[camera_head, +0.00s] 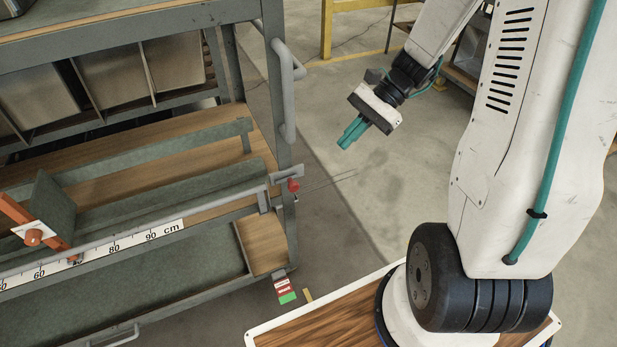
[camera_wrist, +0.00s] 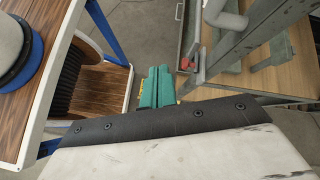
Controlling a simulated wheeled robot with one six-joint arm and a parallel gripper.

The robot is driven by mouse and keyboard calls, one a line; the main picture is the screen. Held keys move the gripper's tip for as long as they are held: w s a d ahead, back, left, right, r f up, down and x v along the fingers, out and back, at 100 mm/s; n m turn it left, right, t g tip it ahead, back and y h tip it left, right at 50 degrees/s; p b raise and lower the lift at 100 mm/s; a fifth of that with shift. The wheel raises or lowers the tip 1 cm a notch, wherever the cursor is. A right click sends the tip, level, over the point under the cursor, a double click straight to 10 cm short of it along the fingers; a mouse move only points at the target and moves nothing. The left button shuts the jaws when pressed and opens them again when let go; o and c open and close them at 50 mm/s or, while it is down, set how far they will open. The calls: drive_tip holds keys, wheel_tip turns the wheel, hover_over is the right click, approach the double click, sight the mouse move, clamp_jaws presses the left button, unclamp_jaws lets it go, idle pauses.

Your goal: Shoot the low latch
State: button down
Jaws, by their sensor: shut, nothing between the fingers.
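The low latch shows as a small red knob (camera_head: 293,185) on a grey bracket (camera_head: 288,172) at the near right corner post of the grey cart. In the wrist view the red knob (camera_wrist: 186,64) is just up and right of my fingertips. My gripper (camera_head: 352,134) has teal fingers and is shut and empty. It hangs in the air to the right of the cart, apart from the knob. The fingers (camera_wrist: 157,86) also show in the wrist view. How far the bolt is slid cannot be told from here.
A grey bent handle (camera_head: 287,90) sticks out from the cart post above the latch. A centimetre scale (camera_head: 130,243) runs along the cart's front, with an orange clamp (camera_head: 33,237) at left. A red and green label (camera_head: 285,290) hangs low. The floor right of the cart is clear.

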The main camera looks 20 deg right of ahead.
drive_tip(key=w+d+f+m+t+y, duration=0.25)
drive_tip(key=d+f+m, duration=0.3)
drive_tip(key=f, duration=0.35)
approach(292, 184)
drive_tip(key=shift+m+t, duration=0.25)
drive_tip(key=shift+m, duration=0.1)
drive_tip(key=a+f, duration=0.4)
drive_tip(key=shift+w+a, duration=0.2)
